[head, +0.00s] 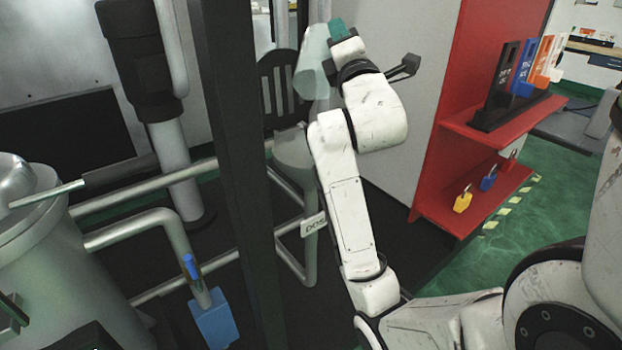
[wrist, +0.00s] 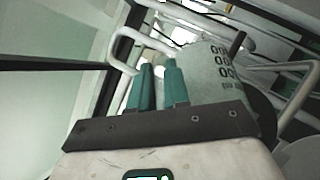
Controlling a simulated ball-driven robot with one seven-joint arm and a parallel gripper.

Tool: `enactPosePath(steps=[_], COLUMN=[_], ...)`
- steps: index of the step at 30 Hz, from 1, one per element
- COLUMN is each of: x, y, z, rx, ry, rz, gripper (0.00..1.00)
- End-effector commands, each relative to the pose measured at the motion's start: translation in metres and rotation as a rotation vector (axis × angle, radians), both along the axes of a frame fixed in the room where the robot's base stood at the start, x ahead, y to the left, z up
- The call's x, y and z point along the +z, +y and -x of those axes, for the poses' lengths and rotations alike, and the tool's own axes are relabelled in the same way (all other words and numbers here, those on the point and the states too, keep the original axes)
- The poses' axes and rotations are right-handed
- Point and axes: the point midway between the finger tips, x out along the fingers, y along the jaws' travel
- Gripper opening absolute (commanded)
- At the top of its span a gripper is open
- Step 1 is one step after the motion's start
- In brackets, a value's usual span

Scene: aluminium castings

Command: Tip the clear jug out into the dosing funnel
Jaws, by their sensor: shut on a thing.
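The clear jug (head: 311,62) is pale and see-through. It hangs high, just left of my gripper (head: 339,29) in the head view, and looks tilted. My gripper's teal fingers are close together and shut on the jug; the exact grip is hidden. In the wrist view the fingers (wrist: 160,88) stand beside the jug's wall (wrist: 212,75), which has dark printed marks. The dosing funnel (head: 294,148) is a grey cone below the jug, with a tag (head: 313,224) lower on its stand. I cannot tell what the jug holds or whether anything is flowing.
A dark upright post (head: 236,150) stands left of the funnel. Metal pipes (head: 150,185) and a steel vessel (head: 40,260) are further left. A red lockout stand (head: 470,130) with padlocks is to the right of my arm. Green floor (head: 545,210) is open beyond it.

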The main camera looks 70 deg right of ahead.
Motion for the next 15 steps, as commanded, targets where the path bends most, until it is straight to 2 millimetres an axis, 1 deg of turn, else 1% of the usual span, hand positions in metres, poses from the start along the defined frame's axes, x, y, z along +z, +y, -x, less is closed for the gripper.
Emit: enactPosePath(steps=[1,3,5,7,8,9,10,12,15], x=[-0.041,-0.071,-0.091,-0.114,-0.122,-0.108,-0.101,-0.101,-0.107], y=[0.004,0.008,0.013,0.018,0.020,0.026,0.028,0.033,0.040], z=[0.000,0.002,0.002,0.003,0.004,0.005,0.006,0.007,0.008], rx=[0.001,0.000,0.001,0.001,0.001,-0.001,-0.001,-0.002,-0.002], ry=[-0.003,-0.011,-0.017,-0.025,-0.027,-0.038,-0.042,-0.049,-0.058], rz=[0.024,0.064,0.098,0.138,0.159,0.209,0.226,0.269,0.331], gripper=[0.00,0.00,0.00,0.00,0.00,0.00,0.00,0.00,0.00])
